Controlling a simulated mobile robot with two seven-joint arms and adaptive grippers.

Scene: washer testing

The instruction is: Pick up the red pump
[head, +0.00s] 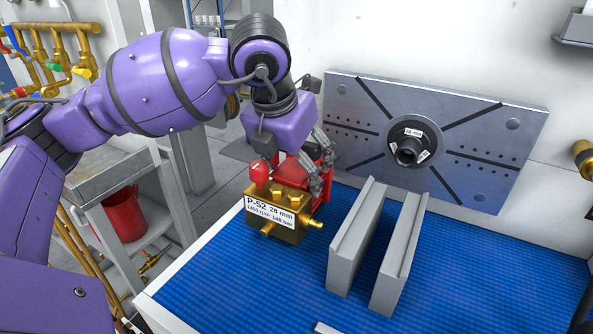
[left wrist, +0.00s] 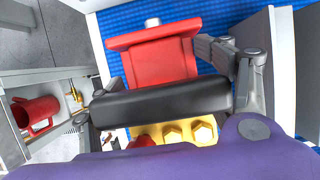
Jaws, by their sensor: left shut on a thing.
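The red pump (head: 262,176) stands on the blue mat (head: 300,285) near its left edge. It has a red body, a brass block (head: 290,201) with hex bolts and a label reading P-52, 28 mm. My left gripper (head: 318,170) comes down from above and is shut on the pump's red part. In the left wrist view the pump's red body (left wrist: 158,66) lies beyond my gripper's fingers (left wrist: 240,70). The brass bolts show below the black bar there. The exact finger contact is partly hidden. My right gripper is not in view.
Two grey rails (head: 357,236) stand upright on the mat right of the pump. Behind is a metal plate (head: 345,130) with a round black hub (head: 408,145). A shelf with a red jug (head: 124,213) stands at the left. The mat's right side is clear.

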